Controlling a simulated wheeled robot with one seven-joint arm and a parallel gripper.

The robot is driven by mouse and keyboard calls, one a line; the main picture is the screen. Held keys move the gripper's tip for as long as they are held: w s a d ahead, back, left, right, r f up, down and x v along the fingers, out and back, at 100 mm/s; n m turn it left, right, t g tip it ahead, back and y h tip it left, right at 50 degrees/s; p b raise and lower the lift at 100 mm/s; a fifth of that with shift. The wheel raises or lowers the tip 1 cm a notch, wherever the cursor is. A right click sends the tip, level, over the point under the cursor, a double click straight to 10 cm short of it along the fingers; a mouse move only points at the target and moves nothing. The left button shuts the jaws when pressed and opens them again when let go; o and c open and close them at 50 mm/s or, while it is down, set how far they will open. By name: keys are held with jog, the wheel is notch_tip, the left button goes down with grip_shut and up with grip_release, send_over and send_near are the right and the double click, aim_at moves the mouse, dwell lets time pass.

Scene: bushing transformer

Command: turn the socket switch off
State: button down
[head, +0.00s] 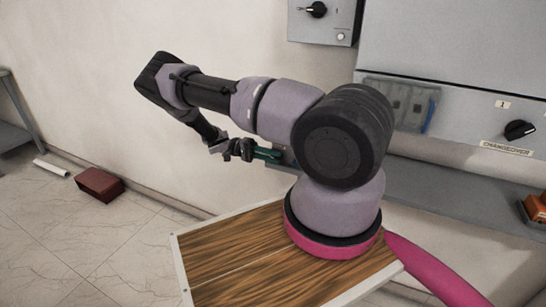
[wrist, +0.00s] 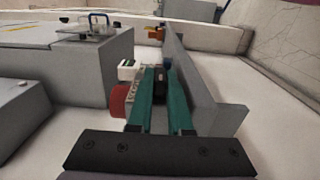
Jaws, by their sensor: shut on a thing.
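My gripper (wrist: 160,88) has two long teal fingers, and they are shut on a small dark piece (wrist: 160,75) between their tips, which looks like the socket switch. The fingers hide most of it, so its on or off position cannot be told. A pale socket unit (wrist: 127,70) with a red round part (wrist: 118,101) shows just left of the fingers in the wrist view. In the head view my gripper (head: 268,154) reaches to the left end of the grey shelf, and the socket is too small and covered to make out.
The grey shelf (head: 440,193) runs along the wall, and its edge (wrist: 203,90) lies close right of the fingers in the wrist view. Grey cabinets (head: 460,65) hang above, with a black changeover knob (head: 520,130). A red-brown box (head: 99,185) lies on the floor.

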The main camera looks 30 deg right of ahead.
jog(key=shift+s, duration=0.1)
jog(key=c, duration=0.8)
grip_release()
jog(key=shift+c, duration=0.2)
jog(key=v, duration=1.1)
